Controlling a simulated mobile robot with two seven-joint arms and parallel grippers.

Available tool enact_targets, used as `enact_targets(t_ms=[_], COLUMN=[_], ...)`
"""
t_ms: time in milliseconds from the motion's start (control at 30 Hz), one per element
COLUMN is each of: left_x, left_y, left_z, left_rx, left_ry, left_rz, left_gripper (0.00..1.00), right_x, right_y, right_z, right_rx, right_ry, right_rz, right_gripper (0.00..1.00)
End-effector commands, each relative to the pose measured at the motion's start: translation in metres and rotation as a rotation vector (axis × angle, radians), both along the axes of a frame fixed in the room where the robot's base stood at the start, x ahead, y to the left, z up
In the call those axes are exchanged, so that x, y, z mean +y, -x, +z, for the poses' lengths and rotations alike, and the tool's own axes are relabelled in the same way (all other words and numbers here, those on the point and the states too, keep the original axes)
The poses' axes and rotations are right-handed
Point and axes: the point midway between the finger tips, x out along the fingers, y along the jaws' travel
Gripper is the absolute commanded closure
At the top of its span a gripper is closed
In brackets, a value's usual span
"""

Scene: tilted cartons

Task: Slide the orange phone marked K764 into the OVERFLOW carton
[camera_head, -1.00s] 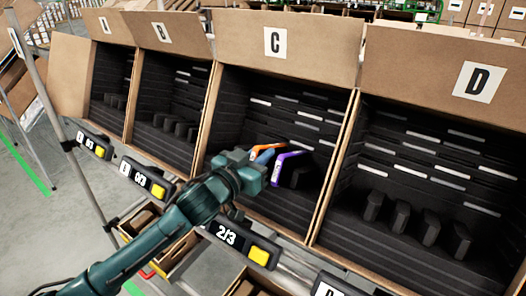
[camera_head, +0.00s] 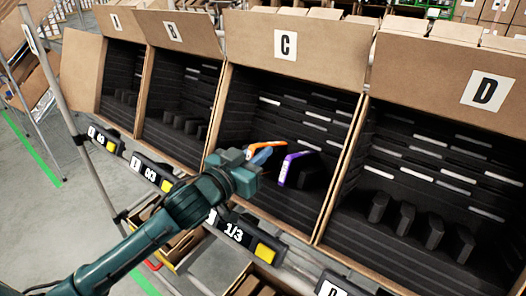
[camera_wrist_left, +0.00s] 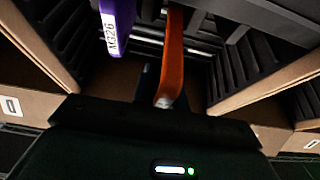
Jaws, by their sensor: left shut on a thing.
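The orange phone (camera_head: 266,145) is at the mouth of carton C (camera_head: 341,83), tilted, and it shows edge-on in the left wrist view (camera_wrist_left: 173,50). My left gripper (camera_head: 259,158) is shut on it. The gripper covers part of the phone, and its mark cannot be read. A purple phone (camera_head: 285,169) stands in carton C just to its right. In the left wrist view the purple phone (camera_wrist_left: 116,25) carries a white label that seems to read K326. No OVERFLOW label can be read. My right gripper is not in view.
Carton D (camera_head: 425,61) stands to the right, with several black dividers inside. Carton B (camera_head: 178,32) stands to the left. The display under carton C (camera_head: 234,231) reads 1/3. Open boxes (camera_head: 170,235) sit lower down. The cartons' side walls stand close to my arm.

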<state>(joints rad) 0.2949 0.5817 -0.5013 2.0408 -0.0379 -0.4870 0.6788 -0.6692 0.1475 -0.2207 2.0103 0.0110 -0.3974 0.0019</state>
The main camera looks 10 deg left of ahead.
Motion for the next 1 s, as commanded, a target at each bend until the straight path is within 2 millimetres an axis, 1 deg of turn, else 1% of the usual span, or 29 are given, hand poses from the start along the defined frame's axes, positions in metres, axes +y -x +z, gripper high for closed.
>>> enact_targets(t_ms=[467,1000], left_x=[0.013,0.027], left_y=[0.031,0.066], left_z=[0.020,0.042], left_rx=[-0.004,-0.003], left_ry=[-0.001,-0.001], left_rz=[0.000,0.000], left_gripper=[1.00,1.00], right_x=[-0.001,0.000], right_y=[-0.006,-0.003], right_z=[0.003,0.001], right_rx=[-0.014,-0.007], right_ry=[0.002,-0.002], right_rz=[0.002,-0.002], right_gripper=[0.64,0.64])
